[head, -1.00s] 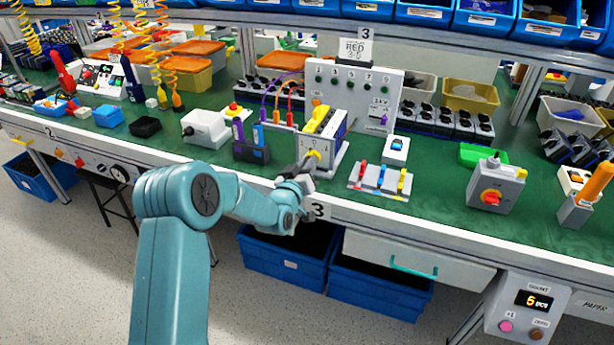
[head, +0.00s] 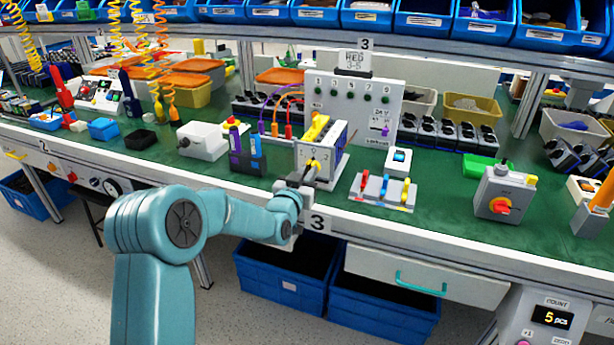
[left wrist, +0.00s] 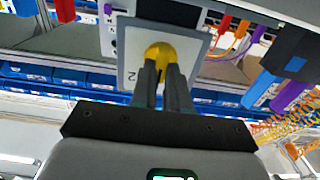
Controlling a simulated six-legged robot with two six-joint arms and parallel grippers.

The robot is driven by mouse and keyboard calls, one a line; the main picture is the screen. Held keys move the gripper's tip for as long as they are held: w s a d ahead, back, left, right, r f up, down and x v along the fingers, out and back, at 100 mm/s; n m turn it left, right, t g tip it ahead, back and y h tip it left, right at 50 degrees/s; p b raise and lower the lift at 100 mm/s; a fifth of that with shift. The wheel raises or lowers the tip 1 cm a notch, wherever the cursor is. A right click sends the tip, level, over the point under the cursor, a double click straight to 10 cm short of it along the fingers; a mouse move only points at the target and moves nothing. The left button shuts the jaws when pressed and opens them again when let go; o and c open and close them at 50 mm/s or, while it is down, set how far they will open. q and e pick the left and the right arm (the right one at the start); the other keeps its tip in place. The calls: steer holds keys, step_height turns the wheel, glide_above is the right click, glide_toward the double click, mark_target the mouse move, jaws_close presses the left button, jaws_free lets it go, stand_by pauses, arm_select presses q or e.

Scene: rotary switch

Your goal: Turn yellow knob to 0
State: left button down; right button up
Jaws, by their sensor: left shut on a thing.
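The yellow knob (left wrist: 160,52) sits on the pale front panel (left wrist: 128,52) of a box, with a "2" mark beside it in the left wrist view. My left gripper (left wrist: 163,72) is shut on the knob, a finger on either side of it. In the head view my left gripper (head: 309,172) reaches the front of the grey-white switch box (head: 308,154), which stands near the table's front edge. The gripper hides most of the knob there, so its pointer direction cannot be read. My right gripper is not in view.
A dark holder with blue and purple tools (head: 246,155) stands left of the box. A plate with red, blue and yellow levers (head: 383,190) lies to its right. A grey box with a red-yellow rotary switch (head: 500,200) is farther right. A test panel (head: 355,105) stands behind.

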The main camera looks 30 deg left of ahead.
arm_select(q)
steer(key=c, duration=1.1)
jaws_free()
steer(key=b+v, duration=0.1)
steer(key=v, duration=1.5)
steer(key=shift+s, duration=0.2)
